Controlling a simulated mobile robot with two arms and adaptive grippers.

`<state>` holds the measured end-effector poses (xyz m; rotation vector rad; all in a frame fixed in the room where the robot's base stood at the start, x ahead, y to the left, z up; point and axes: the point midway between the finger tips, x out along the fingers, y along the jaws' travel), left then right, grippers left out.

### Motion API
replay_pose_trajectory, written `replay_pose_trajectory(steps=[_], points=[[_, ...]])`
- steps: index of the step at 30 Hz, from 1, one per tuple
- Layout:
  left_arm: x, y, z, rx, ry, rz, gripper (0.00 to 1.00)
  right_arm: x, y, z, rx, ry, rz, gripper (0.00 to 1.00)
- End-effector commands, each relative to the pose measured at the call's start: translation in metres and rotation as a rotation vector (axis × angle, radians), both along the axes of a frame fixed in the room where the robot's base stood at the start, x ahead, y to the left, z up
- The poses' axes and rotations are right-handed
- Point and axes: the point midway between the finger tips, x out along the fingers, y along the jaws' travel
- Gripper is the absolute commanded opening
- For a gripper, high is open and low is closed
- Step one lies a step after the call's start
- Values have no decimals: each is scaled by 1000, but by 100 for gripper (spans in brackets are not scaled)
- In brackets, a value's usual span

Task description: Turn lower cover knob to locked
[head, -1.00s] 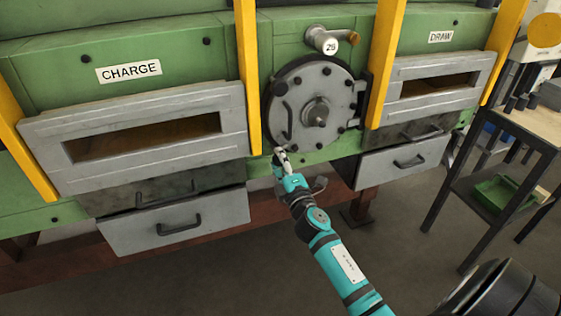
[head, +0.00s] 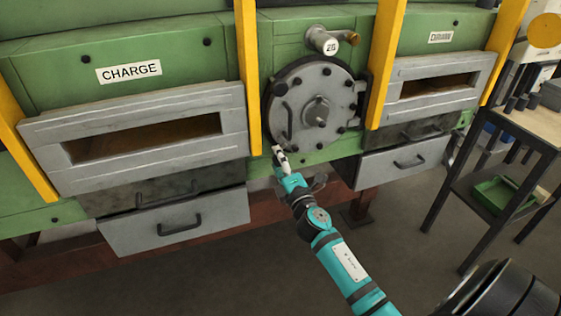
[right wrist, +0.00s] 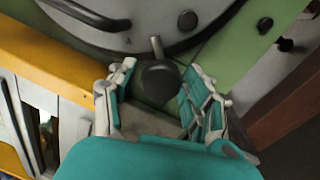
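The round grey cover (head: 300,88) is closed on the green furnace front, between two yellow posts. At its lower edge, the lower cover knob (right wrist: 160,80) shows in the right wrist view as a dark round knob on a short metal stem. My right gripper (right wrist: 158,98) is open, with one finger on each side of the knob and visible gaps between. In the head view my right gripper (head: 279,153) is at the cover's lower left edge and hides the knob there. My left gripper is not in view.
A curved handle (head: 287,117) and a central hub (head: 317,112) stand out from the cover. A pipe fitting (head: 327,39) is above it. The CHARGE door (head: 50,135) and DRAW door (head: 440,65) flank it. A dark-legged table (head: 545,140) stands at right.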

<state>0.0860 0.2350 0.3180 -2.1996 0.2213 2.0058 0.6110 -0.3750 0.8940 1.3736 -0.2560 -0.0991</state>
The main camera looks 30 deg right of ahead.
Motion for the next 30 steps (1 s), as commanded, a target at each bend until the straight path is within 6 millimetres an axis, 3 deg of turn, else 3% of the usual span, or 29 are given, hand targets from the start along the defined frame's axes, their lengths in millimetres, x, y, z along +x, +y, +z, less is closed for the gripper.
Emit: replay_pose_trajectory(steps=[13, 24, 30], points=[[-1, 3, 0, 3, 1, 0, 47, -9, 2, -3, 4, 3, 0, 62], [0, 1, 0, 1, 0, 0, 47, -81, 19, -13, 6, 3, -1, 62], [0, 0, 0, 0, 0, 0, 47, -109, 25, -15, 4, 2, -1, 62]])
